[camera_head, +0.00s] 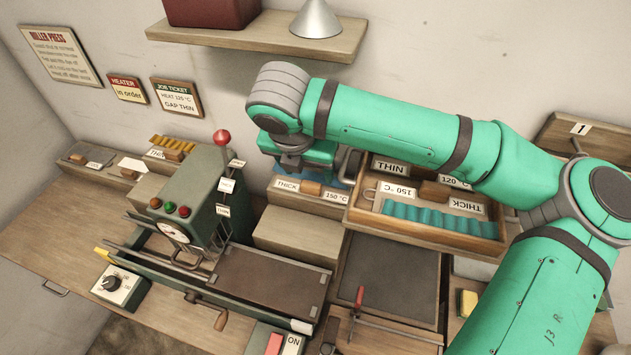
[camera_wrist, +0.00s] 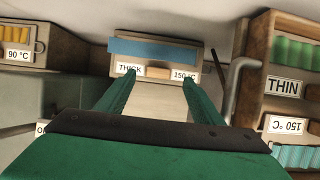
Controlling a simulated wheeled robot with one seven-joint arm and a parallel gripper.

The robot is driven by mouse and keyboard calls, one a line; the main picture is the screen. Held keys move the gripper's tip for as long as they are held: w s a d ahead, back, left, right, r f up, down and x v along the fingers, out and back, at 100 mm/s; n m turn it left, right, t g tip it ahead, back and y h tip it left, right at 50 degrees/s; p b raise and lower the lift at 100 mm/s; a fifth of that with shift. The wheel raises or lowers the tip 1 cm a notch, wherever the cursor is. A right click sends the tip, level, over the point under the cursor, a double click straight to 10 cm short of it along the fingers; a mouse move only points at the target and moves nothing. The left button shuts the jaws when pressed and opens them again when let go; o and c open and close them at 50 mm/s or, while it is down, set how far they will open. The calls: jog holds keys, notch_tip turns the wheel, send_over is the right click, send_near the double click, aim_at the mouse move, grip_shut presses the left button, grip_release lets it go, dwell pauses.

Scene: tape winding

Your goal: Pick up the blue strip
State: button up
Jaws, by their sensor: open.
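The blue strip (camera_wrist: 155,50) lies across a small holder (camera_wrist: 118,60) labelled THICK and 150 °C in the wrist view. In the head view the strip is mostly hidden behind my gripper (camera_head: 305,160), which hangs over the same holder (camera_head: 268,196). In the wrist view my gripper (camera_wrist: 159,77) is open, with nothing between its green fingers. The fingertips point at the label face of the holder, and the strip shows beyond them. Whether the fingers touch the holder cannot be told.
A wooden rack (camera_head: 357,212) with THIN and THICK labels and teal strips stands right of the holder. The green press (camera_head: 205,185) with its red knob stands left. A shelf (camera_head: 260,36) with a grey cone (camera_head: 316,20) hangs above. A dark mat (camera_head: 390,275) lies in front.

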aim_at(311, 184)
jog(key=shift+s+x, duration=0.15)
jog(key=shift+x, duration=1.45)
jog(key=shift+s+x, duration=0.15)
jog(key=shift+x, duration=1.5)
jog(key=shift+a+f, duration=0.15)
jog(key=shift+a, duration=0.05)
jog(key=shift+c, duration=0.2)
jog(key=c, duration=1.2)
jog(key=shift+o, duration=0.2)
